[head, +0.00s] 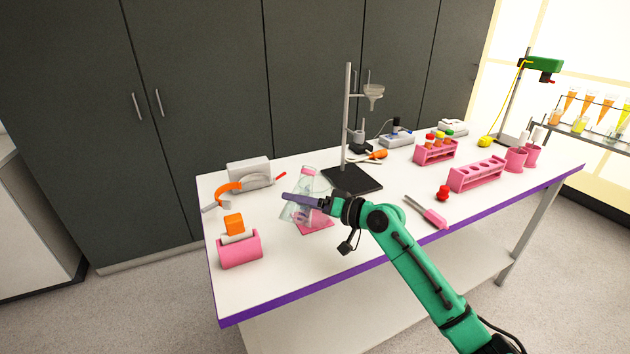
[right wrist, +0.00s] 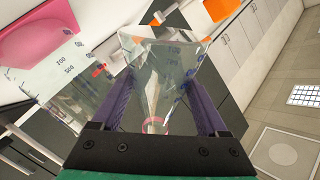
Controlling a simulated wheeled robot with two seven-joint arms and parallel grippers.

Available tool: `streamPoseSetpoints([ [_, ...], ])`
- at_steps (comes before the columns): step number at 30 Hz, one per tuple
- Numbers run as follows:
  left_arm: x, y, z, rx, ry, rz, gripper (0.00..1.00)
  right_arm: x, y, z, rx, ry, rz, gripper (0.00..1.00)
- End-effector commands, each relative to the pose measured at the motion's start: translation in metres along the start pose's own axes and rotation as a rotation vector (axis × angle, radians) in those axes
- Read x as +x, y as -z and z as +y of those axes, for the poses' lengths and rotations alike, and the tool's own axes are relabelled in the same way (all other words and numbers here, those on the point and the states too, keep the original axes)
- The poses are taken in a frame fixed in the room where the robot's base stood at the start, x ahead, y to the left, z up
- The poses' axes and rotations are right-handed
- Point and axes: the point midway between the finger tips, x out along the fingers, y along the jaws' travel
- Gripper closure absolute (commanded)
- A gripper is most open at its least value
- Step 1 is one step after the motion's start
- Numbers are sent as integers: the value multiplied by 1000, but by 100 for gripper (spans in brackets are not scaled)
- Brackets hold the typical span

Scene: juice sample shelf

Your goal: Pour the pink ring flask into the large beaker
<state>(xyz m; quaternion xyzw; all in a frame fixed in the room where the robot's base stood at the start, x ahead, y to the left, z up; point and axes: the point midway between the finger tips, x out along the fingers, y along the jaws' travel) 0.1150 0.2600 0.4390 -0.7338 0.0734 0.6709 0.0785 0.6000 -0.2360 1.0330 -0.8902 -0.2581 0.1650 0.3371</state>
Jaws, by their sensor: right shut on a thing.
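My right gripper (head: 308,203) is over the left part of the table, shut on a clear glass flask (head: 313,182). In the right wrist view the flask (right wrist: 165,60) is between the two purple fingers (right wrist: 160,105), with dark scale marks and a pink ring (right wrist: 155,123) at its narrow end. It looks tilted; whether liquid runs from it I cannot tell. The large clear beaker (head: 293,214) is beside and partly behind the gripper, by a pink mat (head: 316,228); the right wrist view shows the beaker (right wrist: 60,85) left of the flask. My left gripper is out of view.
A black stand base (head: 352,180) with an upright rod is just right of the flask. A pink holder (head: 240,250), a grey box (head: 249,172) and orange headphones (head: 227,188) are left. A pink-handled tool (head: 434,218) and pink racks (head: 477,175) are right.

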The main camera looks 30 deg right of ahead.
Motion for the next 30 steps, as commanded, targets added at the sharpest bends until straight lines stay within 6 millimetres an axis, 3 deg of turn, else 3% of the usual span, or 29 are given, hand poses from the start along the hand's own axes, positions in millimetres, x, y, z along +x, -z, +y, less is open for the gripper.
streamPoseSetpoints([
  [9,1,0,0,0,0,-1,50,1,-6,5,33,0,-5,100],
  [30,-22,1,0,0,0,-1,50,-1,-2,-4,110,0,-18,100],
])
